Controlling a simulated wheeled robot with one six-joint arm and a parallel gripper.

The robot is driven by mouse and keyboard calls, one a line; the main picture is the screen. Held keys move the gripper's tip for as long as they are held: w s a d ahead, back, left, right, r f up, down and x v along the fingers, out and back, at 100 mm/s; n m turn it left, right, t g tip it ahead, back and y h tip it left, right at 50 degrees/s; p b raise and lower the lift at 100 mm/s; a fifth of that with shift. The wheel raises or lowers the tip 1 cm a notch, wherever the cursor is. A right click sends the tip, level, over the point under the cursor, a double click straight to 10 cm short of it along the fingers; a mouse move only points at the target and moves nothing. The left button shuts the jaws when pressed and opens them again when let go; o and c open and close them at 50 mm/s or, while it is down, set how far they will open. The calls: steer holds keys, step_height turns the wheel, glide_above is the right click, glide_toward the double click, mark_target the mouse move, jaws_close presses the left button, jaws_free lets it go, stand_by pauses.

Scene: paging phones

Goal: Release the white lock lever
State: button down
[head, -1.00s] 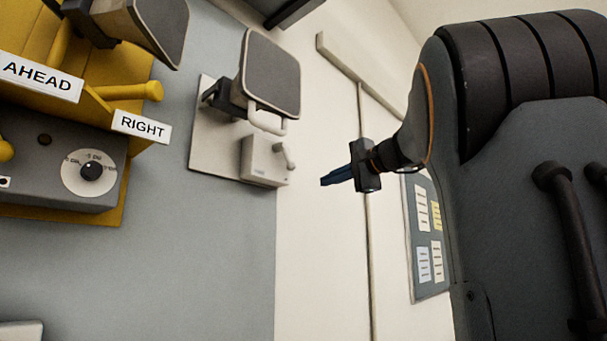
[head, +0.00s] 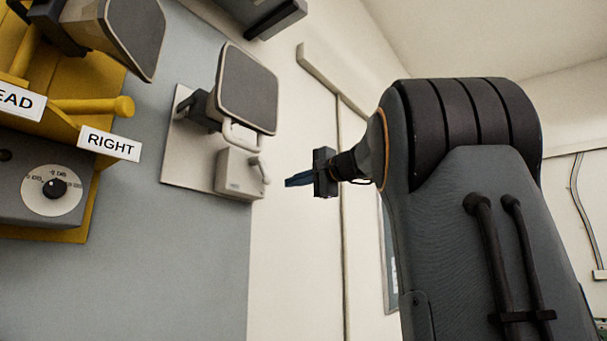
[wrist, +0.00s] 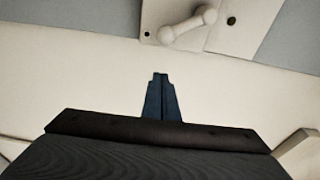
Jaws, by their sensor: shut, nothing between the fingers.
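The white lock lever (head: 259,166) is a short handle with a rounded end, on the right side of a small white box (head: 235,178). The box sits low on a pale plate on the grey wall. In the wrist view the lever (wrist: 189,26) shows at the top, tilted up to the right. My gripper (head: 287,182) is to the right of the lever, with a small gap in the head view. Its blue fingers are shut and empty. In the wrist view my gripper (wrist: 160,75) points toward the lever, apart from it, below and left of it.
A grey-faced unit (head: 247,88) with a pale loop handle (head: 240,138) is mounted just above the box. Further left is a yellow console (head: 80,165) with a RIGHT label (head: 109,144) and a dial (head: 54,188). The wall below the box is clear.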

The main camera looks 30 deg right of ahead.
steer(key=a+p, duration=0.1)
steer(key=a, duration=0.1)
steer(key=w+a+p, duration=0.1)
steer(key=a, duration=0.1)
steer(key=shift+w+f, duration=0.1)
steer(key=shift+w, duration=0.05)
